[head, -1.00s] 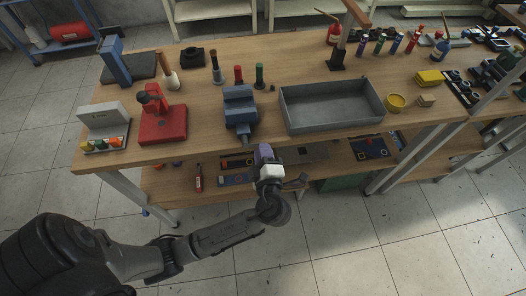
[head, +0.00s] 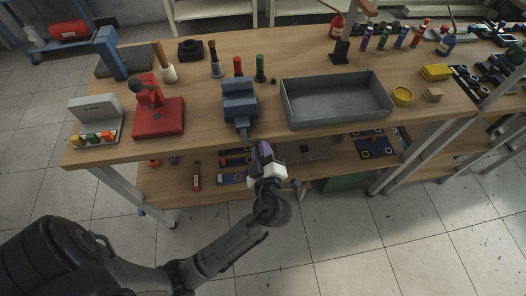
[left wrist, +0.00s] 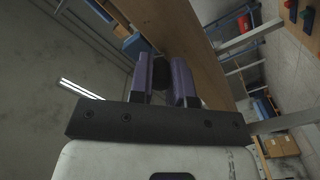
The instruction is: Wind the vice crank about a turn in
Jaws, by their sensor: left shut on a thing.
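The blue vice (head: 239,94) stands near the front edge of the workbench, its screw end (head: 241,127) facing me. My left gripper (head: 263,152) is in front of the bench edge, just below and right of that screw end. In the left wrist view, its two purple fingers (left wrist: 162,66) are shut on a dark, rounded piece (left wrist: 160,72), which looks like the vice crank's handle. The rest of the crank is mostly hidden behind the gripper in the head view. My right gripper is not in view.
A grey metal tray (head: 334,122) sits right of the vice, and a red press (head: 158,119) stands to its left. Several upright tools line the bench behind. The floor in front is clear.

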